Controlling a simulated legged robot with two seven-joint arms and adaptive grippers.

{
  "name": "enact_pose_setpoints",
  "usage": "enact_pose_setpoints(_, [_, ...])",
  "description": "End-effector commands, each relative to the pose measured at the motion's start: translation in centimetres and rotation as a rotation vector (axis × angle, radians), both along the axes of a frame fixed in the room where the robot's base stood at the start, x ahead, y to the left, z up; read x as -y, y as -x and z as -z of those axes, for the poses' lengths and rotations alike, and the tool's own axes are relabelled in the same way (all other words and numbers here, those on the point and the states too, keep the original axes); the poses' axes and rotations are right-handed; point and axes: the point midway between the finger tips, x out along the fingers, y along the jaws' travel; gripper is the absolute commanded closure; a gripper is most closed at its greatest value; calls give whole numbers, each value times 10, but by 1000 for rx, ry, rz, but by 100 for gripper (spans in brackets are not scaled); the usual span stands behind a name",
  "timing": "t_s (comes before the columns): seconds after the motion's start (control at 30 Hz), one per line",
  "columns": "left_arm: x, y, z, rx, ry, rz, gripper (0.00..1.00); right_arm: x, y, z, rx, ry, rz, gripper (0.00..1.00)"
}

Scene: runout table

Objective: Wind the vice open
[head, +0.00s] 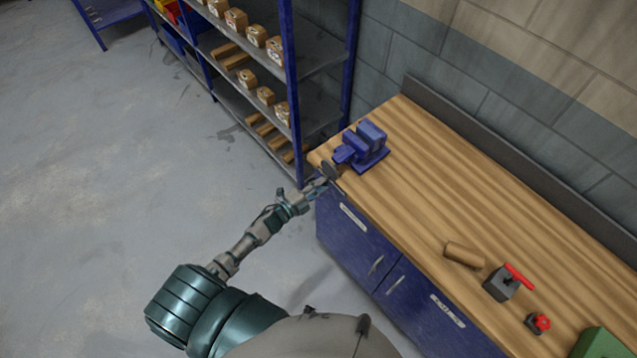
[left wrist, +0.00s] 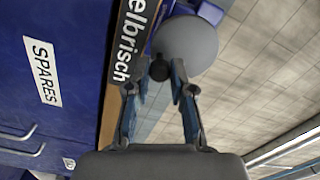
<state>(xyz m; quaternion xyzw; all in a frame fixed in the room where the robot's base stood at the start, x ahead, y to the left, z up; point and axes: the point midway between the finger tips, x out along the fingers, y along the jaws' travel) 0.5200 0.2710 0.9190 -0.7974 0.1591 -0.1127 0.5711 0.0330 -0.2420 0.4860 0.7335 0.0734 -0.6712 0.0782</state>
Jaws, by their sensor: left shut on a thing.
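The blue vice (head: 361,147) stands on the far left corner of the wooden workbench. A grey round handwheel (head: 331,171) is at its front, by the bench's edge. In the left wrist view the handwheel (left wrist: 190,45) is a grey disc with a dark knob (left wrist: 159,69) at its lower left. My left gripper (head: 322,181) reaches up to the wheel from the front. In the left wrist view its fingers (left wrist: 163,72) are shut on the knob. Part of the vice is hidden behind the wheel there. My right gripper is not in view.
Blue shelving (head: 290,80) stands just left of the vice. The floor left is clear.

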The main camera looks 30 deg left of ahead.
Motion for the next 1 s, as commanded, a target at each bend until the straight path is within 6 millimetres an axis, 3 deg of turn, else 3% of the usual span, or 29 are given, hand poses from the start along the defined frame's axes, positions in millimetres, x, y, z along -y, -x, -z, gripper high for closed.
enact_pose_setpoints(0.27, [1, 0, -1, -6, 20, 1, 100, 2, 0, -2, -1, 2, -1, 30])
enact_pose_setpoints(0.5, [6, 2, -8, -96, 236, 0, 100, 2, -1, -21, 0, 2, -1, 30])
enact_pose_setpoints(0.87, [8, 2, -6, -114, 283, 2, 100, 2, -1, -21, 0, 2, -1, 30])
enact_pose_setpoints(1.0, [10, 3, -13, -158, 391, 2, 100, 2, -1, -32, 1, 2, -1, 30])
